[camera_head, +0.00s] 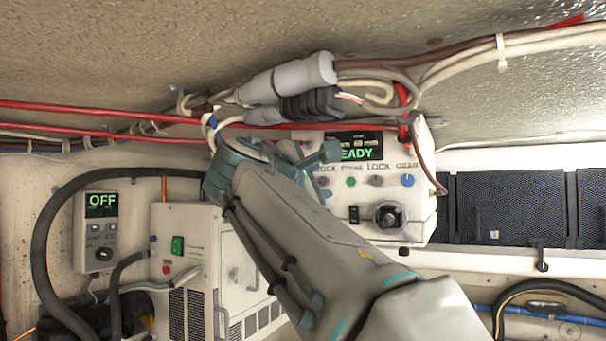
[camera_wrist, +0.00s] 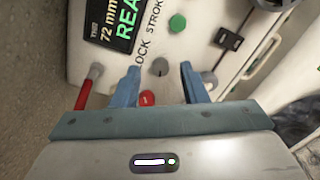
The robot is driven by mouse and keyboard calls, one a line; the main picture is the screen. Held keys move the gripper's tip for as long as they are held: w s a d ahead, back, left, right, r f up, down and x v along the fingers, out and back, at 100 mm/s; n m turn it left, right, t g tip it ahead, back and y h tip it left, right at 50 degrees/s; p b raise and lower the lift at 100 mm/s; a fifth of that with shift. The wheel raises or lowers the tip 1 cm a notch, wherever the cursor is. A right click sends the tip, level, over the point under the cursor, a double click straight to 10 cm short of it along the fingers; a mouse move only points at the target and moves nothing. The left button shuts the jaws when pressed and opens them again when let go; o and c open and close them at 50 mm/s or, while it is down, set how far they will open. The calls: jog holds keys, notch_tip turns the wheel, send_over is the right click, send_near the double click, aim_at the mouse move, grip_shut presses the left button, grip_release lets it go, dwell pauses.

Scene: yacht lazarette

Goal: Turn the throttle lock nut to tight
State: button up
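A white control box (camera_head: 420,215) with a lit display (camera_head: 355,147) is partly hidden behind my arm in the head view. A small grey knob (camera_wrist: 160,67) beside the word LOCK shows in the wrist view; I cannot tell for sure that it is the throttle lock nut. My gripper (camera_wrist: 161,72) is open, its two blue fingers apart, with the grey knob between the fingertips in the picture. I see no clear contact, and the depth gap is unclear. A red knob or button (camera_wrist: 147,98) shows between the fingers, nearer the palm.
A green button (camera_wrist: 178,22) and a black switch (camera_wrist: 228,38) are near the knob. A blue GEAR knob (camera_head: 407,180) and a large black knob (camera_head: 388,217) are on the same box. Cables and grey connectors (camera_head: 290,80) hang above. A device reading OFF (camera_head: 102,230) is at left.

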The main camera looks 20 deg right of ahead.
jog(key=shift+w+d, duration=0.35)
jog(key=shift+d, duration=0.15)
grip_shut()
